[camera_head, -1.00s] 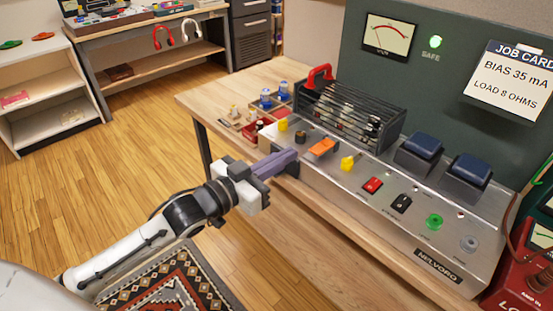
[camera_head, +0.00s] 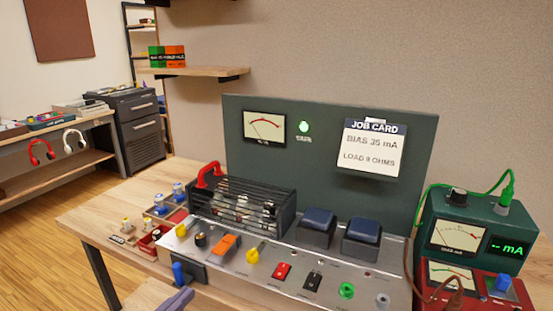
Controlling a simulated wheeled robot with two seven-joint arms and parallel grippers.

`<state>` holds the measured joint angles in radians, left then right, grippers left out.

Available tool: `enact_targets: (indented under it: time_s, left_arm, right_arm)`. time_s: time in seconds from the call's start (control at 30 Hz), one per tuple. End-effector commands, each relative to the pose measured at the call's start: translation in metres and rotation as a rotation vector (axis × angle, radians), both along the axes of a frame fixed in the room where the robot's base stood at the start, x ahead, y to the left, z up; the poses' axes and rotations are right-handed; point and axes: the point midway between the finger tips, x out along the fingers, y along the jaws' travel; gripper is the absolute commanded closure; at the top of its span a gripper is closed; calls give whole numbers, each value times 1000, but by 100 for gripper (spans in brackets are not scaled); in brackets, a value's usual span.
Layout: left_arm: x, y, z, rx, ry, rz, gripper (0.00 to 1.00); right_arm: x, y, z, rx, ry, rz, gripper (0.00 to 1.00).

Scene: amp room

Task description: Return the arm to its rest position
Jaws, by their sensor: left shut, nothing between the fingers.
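My left gripper (camera_head: 176,300) shows only as purple-grey fingers at the bottom edge of the head view. It is shut with nothing held, and the rest of that arm is out of frame. It is in front of the silver amplifier panel (camera_head: 262,277), just below a blue handle (camera_head: 178,273) at a dark block on the panel's left front. I cannot tell whether the fingers touch the handle. My right gripper is not in view.
The wooden bench (camera_head: 95,218) carries the amplifier, its black tube cage (camera_head: 243,203) and a small parts tray (camera_head: 147,243). A green meter box (camera_head: 470,235) and a red box (camera_head: 490,292) stand at the right. The floor (camera_head: 40,255) at left is clear.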

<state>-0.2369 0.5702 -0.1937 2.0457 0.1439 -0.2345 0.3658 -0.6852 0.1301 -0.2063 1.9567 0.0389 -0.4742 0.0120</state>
Motion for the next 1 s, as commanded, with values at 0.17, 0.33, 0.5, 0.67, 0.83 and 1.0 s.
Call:
enact_targets:
  time_s: [0.17,0.33,0.5,0.67,0.83,1.0]
  left_arm:
    - [-67,-20,-114,35,253,56,100]
    - [-143,-42,-194,81,471,75,100]
    - [-194,-58,-232,107,603,72,100]
    - [-209,-63,-242,118,640,69,100]
    - [-209,-63,-242,119,639,67,100]
    - [-209,-63,-241,118,639,68,100]
  right_arm:
    - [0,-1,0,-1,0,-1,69]
    - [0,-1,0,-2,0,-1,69]
    - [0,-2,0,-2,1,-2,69]
    - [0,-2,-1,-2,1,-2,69]
    - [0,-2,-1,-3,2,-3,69]
    - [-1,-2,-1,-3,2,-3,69]
